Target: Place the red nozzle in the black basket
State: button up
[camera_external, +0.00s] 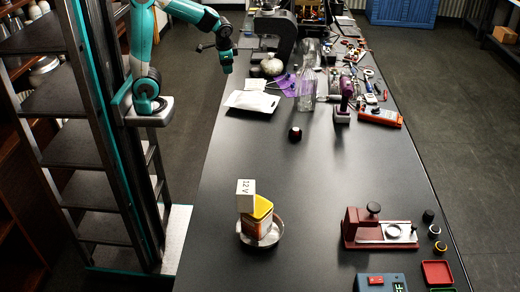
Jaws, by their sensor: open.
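My gripper (227,66) hangs high at the upper left, beside the bench's left edge and pointing down. It is open, and no held object shows. A small dark red and black piece (295,133) stands alone on the middle of the black bench; it may be the red nozzle, but it is too small to be sure. I cannot pick out a black basket with certainty. A small black round part (428,216) lies at the right, beside the red device (358,226). My gripper is far from these things.
A metal bowl (246,240) holds a yellow container and a white 12V box (246,187). A blue-grey meter (365,284) and red tray (437,272) sit front right. Bottles, a purple drill (346,88) and tools crowd the back. The bench's middle is mostly free.

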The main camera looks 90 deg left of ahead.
jog(key=s+n+y, duration=0.1)
jog(key=s+n, duration=0.3)
jog(key=s, duration=0.8)
jog(key=shift+s+a+f+n, duration=0.15)
jog(key=shift+f+n, duration=0.15)
jog(key=shift+f, duration=0.05)
